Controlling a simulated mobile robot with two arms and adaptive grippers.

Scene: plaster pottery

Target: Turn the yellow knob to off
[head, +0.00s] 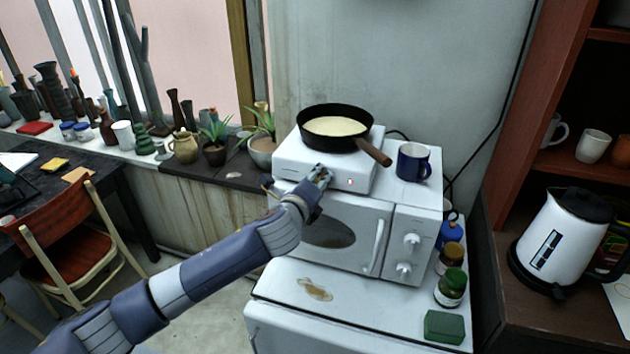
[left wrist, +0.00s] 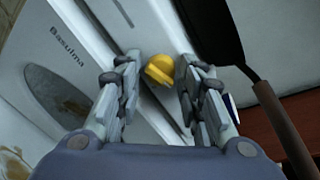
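The yellow knob (left wrist: 160,70) is on the front of the white hot plate (head: 300,157), which sits on the white oven. In the left wrist view it lies between my left gripper's two fingers (left wrist: 160,84), with a small gap visible on each side. The fingers are apart and hold nothing. In the head view my left gripper (head: 318,180) is at the hot plate's front face and hides most of the knob. The knob's setting cannot be made out. A small red light shows on the front, right of the gripper. My right gripper is not in view.
A black pan (head: 337,128) with pale contents stands on the hot plate, its brown handle (head: 373,151) sticking out at the front right, close to my gripper. A dark blue mug (head: 413,163) stands to the right on the oven (head: 385,235). Jars are at the lower right.

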